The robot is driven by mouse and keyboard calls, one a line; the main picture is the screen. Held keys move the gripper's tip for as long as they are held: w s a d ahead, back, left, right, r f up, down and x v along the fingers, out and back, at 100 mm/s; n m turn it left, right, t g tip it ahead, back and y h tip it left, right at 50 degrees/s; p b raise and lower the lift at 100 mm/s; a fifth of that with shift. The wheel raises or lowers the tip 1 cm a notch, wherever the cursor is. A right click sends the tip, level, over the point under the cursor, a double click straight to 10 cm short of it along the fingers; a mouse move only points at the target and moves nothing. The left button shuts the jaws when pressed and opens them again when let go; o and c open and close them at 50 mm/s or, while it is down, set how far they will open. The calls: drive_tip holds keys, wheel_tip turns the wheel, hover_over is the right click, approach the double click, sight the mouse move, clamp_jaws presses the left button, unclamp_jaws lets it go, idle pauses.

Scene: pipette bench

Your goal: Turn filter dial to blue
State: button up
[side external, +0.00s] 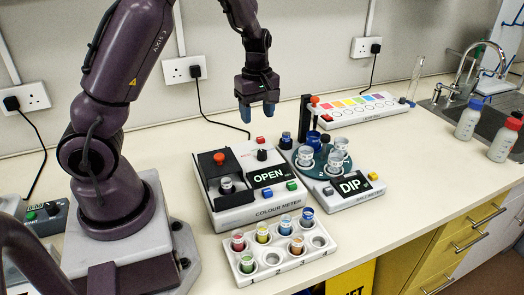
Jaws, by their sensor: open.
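The white colour meter (236,208) stands on the bench in the side external view, its small screen reading OPEN. A small black knob (262,155), which looks like the filter dial, sits on its top right behind the screen. A red button (261,140) is just behind the knob. The dial's pointer and colour marks are too small to read. My gripper (257,110) hangs pointing down above the back of the meter, clear of the knob. Its blue-tipped fingers are apart, with nothing between them.
The meter's black chamber (208,188) has a red knob and holds a cup. A dip machine (350,198) with a teal carousel of cups stands to the right. A white rack (290,262) of coloured cups is in front. A colour-strip box (365,112) lies behind; bottles stand by the sink.

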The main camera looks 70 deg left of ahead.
sight(262, 151)
drive_tip(key=shift+n, duration=0.9)
drive_tip(key=f, duration=0.4)
drive_tip(key=w+f, duration=0.1)
drive_tip(key=f, duration=0.7)
drive_tip(key=shift+w+a+f, duration=0.1)
drive_tip(key=shift+w+f, duration=0.1)
drive_tip(key=c, duration=0.9)
